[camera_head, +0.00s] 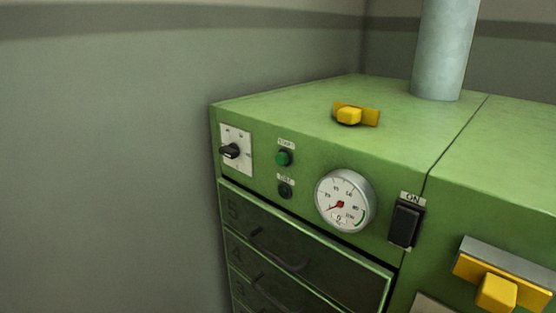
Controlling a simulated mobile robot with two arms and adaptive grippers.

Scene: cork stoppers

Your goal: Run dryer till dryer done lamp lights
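The dryer is a green metal cabinet (300,125) at the right of the head view. A black rotary knob (231,151) sits on a white plate at its upper left. Beside it are a green round button or lamp (283,158) and, below that, a dark round one (285,190); their small labels are hard to read. A round dial gauge (345,200) has a red needle pointing to the lower left. A black rocker switch (405,223) labelled ON is to the right of the gauge. Neither of my grippers shows.
A yellow handle (350,115) lies on the cabinet top, and a grey pipe (444,50) rises behind it. Numbered dark drawers (300,262) fill the front below. Another yellow handle (496,292) juts out at lower right. A grey wall (100,170) stands at left.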

